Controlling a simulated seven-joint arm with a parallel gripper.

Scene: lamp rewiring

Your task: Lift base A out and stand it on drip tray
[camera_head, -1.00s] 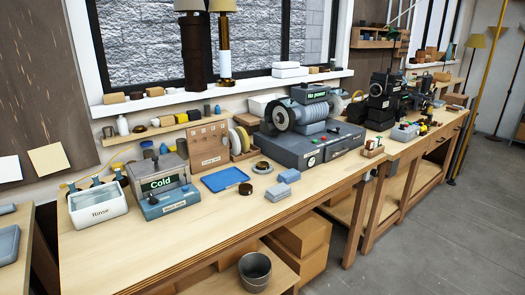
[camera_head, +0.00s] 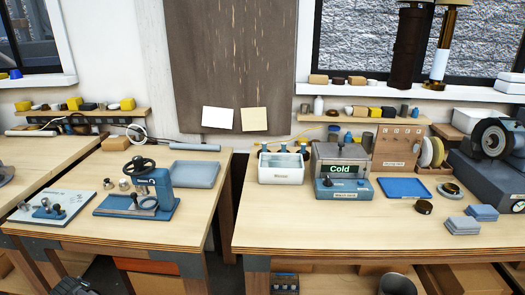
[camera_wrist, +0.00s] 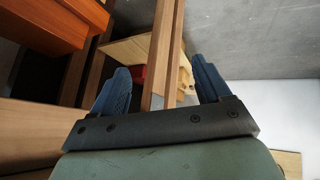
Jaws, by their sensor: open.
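No part that I can make out as base A shows in the views; the inside of the closed-looking tank is hidden. A flat blue tray (camera_head: 405,188), which looks like the drip tray, lies empty on the right bench. To its left stands the grey and blue tank unit (camera_head: 343,188) with a "Cold" display. A white tub (camera_head: 281,178) labelled "Rinse" stands left of that. In the wrist view my gripper (camera_wrist: 160,82) is open, its two blue fingers wide apart with nothing held, away from the bench top.
A small dark round piece (camera_head: 424,207), a ringed round part (camera_head: 449,190) and blue-grey blocks (camera_head: 463,225) lie right of the blue tray. A blue press (camera_head: 140,195) and a grey-blue tray (camera_head: 194,174) stand on the left bench. The right bench's front is clear.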

